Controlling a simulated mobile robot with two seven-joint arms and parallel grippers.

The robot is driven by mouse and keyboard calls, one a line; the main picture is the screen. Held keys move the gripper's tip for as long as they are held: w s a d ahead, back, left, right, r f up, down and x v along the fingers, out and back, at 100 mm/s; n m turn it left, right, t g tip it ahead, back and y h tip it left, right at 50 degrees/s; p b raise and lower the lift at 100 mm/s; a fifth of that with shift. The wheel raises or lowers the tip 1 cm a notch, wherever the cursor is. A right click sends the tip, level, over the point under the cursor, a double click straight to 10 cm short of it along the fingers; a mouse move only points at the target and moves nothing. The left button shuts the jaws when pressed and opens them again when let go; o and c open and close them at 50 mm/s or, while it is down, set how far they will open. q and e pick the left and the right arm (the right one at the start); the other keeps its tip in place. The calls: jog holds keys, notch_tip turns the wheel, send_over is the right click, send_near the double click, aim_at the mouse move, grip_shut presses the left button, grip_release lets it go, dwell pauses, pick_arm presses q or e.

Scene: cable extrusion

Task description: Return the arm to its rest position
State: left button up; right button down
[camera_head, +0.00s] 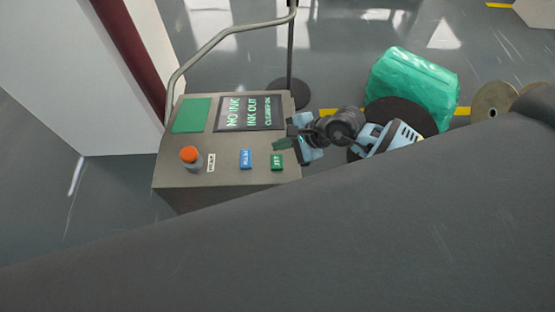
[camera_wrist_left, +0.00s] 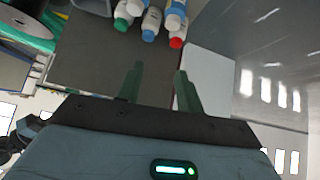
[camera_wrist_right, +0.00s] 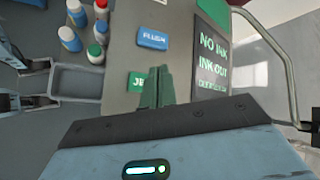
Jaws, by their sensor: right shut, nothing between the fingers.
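My right gripper (camera_head: 283,144) is at the right edge of the control console (camera_head: 225,171) in the head view. In the right wrist view its green fingers (camera_wrist_right: 157,86) are together and empty, pointing at the panel close to the green JET button (camera_wrist_right: 135,84). I cannot tell whether they touch it. The blue button (camera_wrist_right: 153,38) is just beyond. The console screen (camera_head: 250,112) reads "NO INK" and "INK OUT". My left gripper shows only in the left wrist view (camera_wrist_left: 160,80), with its fingers apart and nothing between them.
An orange-red knob (camera_head: 188,154) stands on the console, and a metal rail (camera_head: 200,51) rises behind it. A green-wrapped roll (camera_head: 414,85) is at the back right. Several capped bottles (camera_wrist_left: 150,20) show in the left wrist view. A grey tray (camera_wrist_right: 77,80) is beside the console.

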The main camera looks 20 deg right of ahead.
pick_arm(q)
jog(key=shift+w+r, duration=0.1)
jog(key=shift+w, duration=0.3)
dwell(0.3)
